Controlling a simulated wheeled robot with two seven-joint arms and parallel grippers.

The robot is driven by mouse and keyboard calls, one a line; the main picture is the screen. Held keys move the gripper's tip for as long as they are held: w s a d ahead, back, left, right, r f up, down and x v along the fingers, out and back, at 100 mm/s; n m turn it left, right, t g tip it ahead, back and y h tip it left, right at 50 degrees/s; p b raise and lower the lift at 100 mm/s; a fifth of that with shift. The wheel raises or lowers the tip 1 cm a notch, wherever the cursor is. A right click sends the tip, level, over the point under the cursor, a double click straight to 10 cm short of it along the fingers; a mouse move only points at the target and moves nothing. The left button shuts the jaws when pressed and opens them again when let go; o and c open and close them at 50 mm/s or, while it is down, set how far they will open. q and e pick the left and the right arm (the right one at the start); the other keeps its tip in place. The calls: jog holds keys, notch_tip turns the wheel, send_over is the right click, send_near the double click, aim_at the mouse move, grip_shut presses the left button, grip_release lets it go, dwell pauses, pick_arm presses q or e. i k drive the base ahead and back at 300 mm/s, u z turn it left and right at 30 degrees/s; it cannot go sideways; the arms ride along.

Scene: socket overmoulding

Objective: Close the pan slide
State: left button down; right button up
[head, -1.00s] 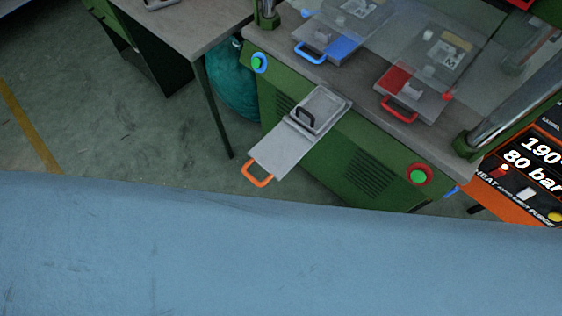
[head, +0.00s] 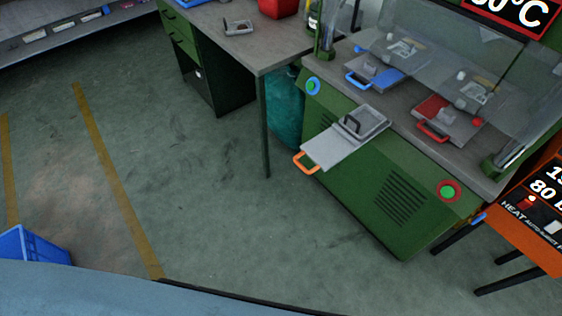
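The pan slide (head: 334,149) is a flat grey plate with an orange handle (head: 306,162). It sticks out from the front edge of the green machine (head: 375,190), with the handle at its outer end. A grey pan with a dark handle (head: 372,123) sits at the inner end of the slide, by the machine's worktop. Neither of my grippers shows in the head view, so I cannot see whether they are open or shut.
Blue-handled (head: 375,74) and red-handled (head: 447,121) plates lie on the worktop behind a clear guard. A grey table (head: 255,45) stands left of the machine. A blue crate (head: 32,246) is at lower left. An orange control panel (head: 535,205) is at right. The floor before the slide is clear.

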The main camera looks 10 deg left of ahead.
aim_at(328, 149)
jog(key=u, duration=0.15)
jog(key=i, duration=0.5)
jog(key=u, duration=1.25)
jog(key=k, duration=0.6)
jog(key=z, duration=1.5)
